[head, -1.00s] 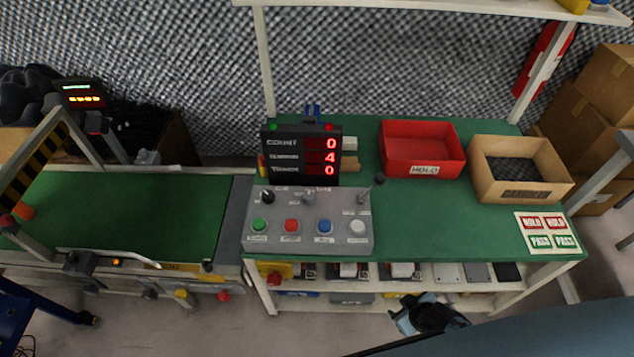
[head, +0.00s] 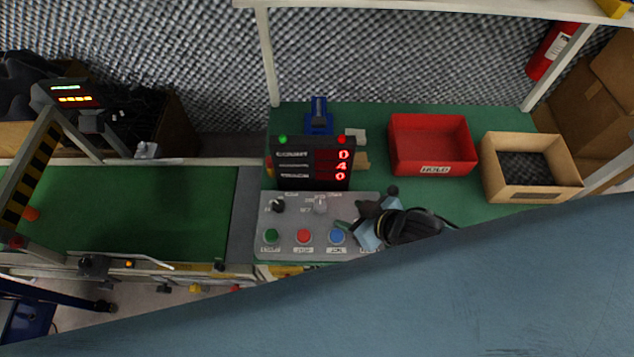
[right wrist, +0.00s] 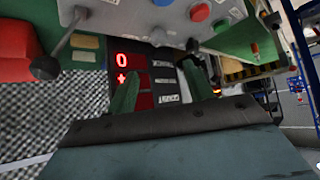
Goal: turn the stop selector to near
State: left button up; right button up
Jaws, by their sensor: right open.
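The grey control panel (head: 300,248) stands on the green bench and has two selector knobs on its upper part. One is a black knob (head: 279,205) at the left; the other is a pale grey knob (head: 320,204) with small labels around it. I cannot read which one is the stop selector. In the right wrist view, the pale knob (right wrist: 157,37) and the dark knob (right wrist: 193,45) are beyond the fingertips. My right gripper (head: 360,218) is open and empty over the panel's right part, right of the pale knob. My left gripper is not in view.
Green (head: 271,236), red (head: 304,236) and blue (head: 337,236) buttons line the panel's front. A black-balled lever (right wrist: 45,67) stands beside my gripper. The counter display (head: 312,162) stands behind the panel. A red bin (head: 433,170) and a cardboard box (head: 535,194) are to the right.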

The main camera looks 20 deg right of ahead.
jog(key=b, duration=0.2)
send_near(320, 204)
jog(key=shift+x, duration=0.8)
jog(key=b+x, duration=0.1)
jog(key=x, duration=0.4)
jog(key=shift+w+a+f, duration=0.1)
jog(key=shift+f, duration=0.25)
jog(key=shift+w+a+f, duration=0.15)
jog(key=shift+w+f, duration=0.05)
jog(key=shift+w, duration=0.05)
jog(key=shift+w+f, duration=0.15)
jog(key=shift+w, duration=0.05)
jog(key=shift+c, duration=0.3)
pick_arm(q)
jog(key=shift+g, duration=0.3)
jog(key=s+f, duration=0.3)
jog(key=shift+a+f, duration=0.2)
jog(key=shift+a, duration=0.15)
pick_arm(e)
jog(key=c, duration=0.9)
